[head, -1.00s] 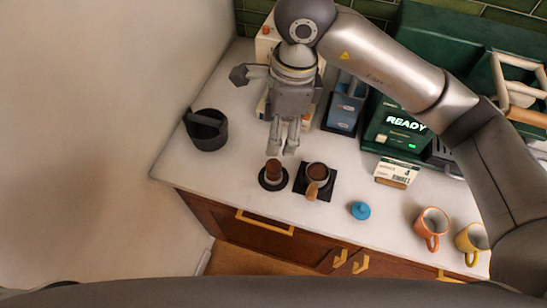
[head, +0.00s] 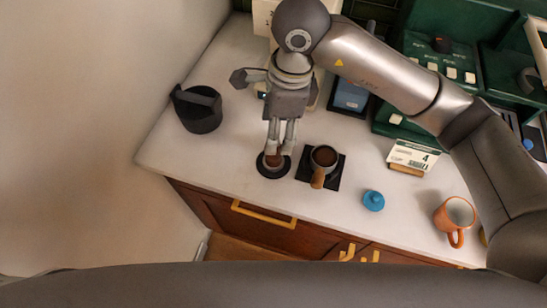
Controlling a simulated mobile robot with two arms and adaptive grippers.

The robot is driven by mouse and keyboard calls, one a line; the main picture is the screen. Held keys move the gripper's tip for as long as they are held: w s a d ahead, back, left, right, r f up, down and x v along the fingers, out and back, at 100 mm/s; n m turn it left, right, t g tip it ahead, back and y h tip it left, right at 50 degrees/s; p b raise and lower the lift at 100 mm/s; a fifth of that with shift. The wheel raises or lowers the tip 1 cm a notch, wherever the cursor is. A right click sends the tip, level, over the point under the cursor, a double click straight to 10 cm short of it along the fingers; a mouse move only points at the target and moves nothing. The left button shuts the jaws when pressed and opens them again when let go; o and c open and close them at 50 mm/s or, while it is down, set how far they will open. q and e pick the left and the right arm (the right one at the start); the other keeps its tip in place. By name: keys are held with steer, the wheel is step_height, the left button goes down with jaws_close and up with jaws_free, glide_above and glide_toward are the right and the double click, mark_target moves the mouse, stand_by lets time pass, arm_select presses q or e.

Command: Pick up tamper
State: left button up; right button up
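The tamper (head: 272,162), with a brown handle, stands upright on a round black mat (head: 265,171) near the counter's front edge. My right gripper (head: 280,149) points down over it. Its two fingers are apart, with their tips at the tamper's handle, and they hide part of it. I see no clear sign that they are closed on it. My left gripper is out of view.
A portafilter (head: 324,157) filled with brown grounds sits on a square black mat (head: 334,177) just right of the tamper. A black knock box (head: 199,112) stands left. A blue lidded item (head: 373,200), a small card sign (head: 413,156) and an orange mug (head: 455,216) stand right.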

step_height(320, 180, down, 3)
steer(key=shift+a, duration=0.15)
steer(key=shift+f+p, duration=0.6)
steer(key=shift+p, duration=0.2)
step_height(320, 180, down, 3)
steer(key=shift+a+f+p, duration=0.15)
steer(key=shift+f+p, duration=0.05)
steer(key=shift+p, duration=0.55)
steer(key=shift+f, duration=0.4)
steer(key=shift+a, duration=0.1)
steer(key=shift+c, duration=0.4)
steer(key=c, duration=1.1)
steer(key=shift+o, duration=0.2)
steer(key=shift+w+r, duration=0.1)
steer(key=shift+r, duration=0.05)
